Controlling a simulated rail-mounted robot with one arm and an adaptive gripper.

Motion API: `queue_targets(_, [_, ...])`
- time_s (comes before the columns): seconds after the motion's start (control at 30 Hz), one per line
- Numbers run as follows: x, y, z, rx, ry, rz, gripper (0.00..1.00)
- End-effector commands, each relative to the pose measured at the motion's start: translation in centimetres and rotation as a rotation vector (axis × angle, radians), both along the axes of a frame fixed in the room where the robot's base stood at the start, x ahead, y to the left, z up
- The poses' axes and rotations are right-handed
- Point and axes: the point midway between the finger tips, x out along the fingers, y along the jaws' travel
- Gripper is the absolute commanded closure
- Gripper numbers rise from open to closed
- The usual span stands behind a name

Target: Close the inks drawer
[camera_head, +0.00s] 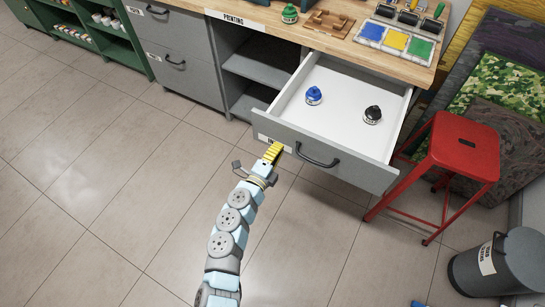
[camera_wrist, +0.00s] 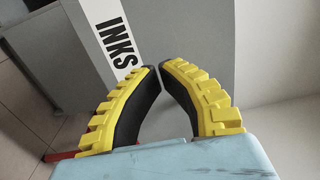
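The inks drawer (camera_head: 335,151) is pulled well out of the wooden-topped cabinet. It has a grey front with a dark bar handle (camera_head: 318,160) and a white inside. A blue ink bottle (camera_head: 313,96) and a black ink bottle (camera_head: 372,115) stand upright in it. My gripper (camera_head: 275,146), with yellow-backed fingers, is at the left part of the drawer front, left of the handle. In the wrist view the fingertips (camera_wrist: 160,66) meet with nothing visible between them, beside the INKS label (camera_wrist: 115,38). I cannot tell whether they touch the front.
A red stool (camera_head: 464,147) stands close to the drawer's right side. A grey bin (camera_head: 500,265) is at the lower right. Open shelves (camera_head: 262,70) are left of the drawer. The countertop (camera_head: 330,45) holds a green bottle, ink pads and rollers. The tiled floor at left is clear.

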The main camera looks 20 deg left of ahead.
Motion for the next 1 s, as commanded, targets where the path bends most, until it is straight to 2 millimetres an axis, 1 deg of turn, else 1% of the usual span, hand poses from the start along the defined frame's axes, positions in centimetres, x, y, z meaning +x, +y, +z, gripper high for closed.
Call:
queue_targets(0.1, [1.1,-0.1,0.0,-0.001,-0.002,0.0,1.0])
queue_targets(0.23, [1.8,-0.3,0.2,0.001,-0.003,-0.001,1.0])
queue_targets(0.77, [2.1,-0.2,0.1,0.001,-0.002,0.0,1.0])
queue_targets(0.87, [2.5,0.0,0.0,0.001,-0.002,0.003,1.0])
queue_targets(1.0, [3.4,0.8,-0.2,0.0,-0.001,0.016,1.0])
